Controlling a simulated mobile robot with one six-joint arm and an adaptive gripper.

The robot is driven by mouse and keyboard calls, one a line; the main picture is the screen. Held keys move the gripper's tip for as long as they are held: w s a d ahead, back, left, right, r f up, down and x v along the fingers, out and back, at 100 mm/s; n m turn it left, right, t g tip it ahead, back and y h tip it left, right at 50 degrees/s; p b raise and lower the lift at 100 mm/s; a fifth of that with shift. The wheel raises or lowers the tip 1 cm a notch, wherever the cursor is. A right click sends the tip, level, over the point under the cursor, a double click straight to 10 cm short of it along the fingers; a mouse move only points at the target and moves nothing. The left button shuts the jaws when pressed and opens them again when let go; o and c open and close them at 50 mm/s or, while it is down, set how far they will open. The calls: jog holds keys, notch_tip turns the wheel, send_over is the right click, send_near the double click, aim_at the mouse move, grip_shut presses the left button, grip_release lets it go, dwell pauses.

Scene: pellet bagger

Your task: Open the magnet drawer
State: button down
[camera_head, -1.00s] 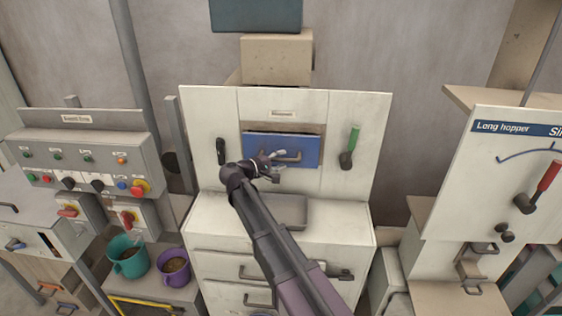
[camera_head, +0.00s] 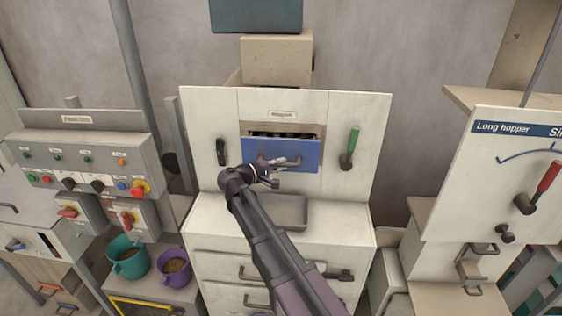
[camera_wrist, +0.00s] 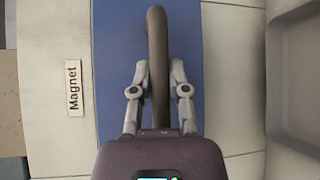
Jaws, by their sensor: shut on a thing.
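The magnet drawer (camera_head: 304,154) has a blue front set in the white cabinet's upper panel. It stands partly out, and a dark gap with its contents shows above the front. My gripper (camera_head: 271,170) is at the drawer's handle (camera_head: 295,162). In the wrist view the dark curved handle (camera_wrist: 157,50) passes between the two fingers of my gripper (camera_wrist: 159,80), which are shut on it. The "Magnet" label (camera_wrist: 73,88) is left of the blue front (camera_wrist: 118,60) in the wrist view. My gripper hides part of the handle.
A black handle (camera_head: 221,151) is on the panel's left and a green lever (camera_head: 349,148) on its right. A grey tray (camera_head: 290,212) lies below the drawer on the cabinet top. Teal (camera_head: 128,257) and purple (camera_head: 174,267) buckets stand lower left.

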jog(key=s, duration=1.1)
jog(key=shift+a, duration=0.15)
jog(key=c, duration=0.6)
grip_release()
jog(key=shift+w, duration=0.15)
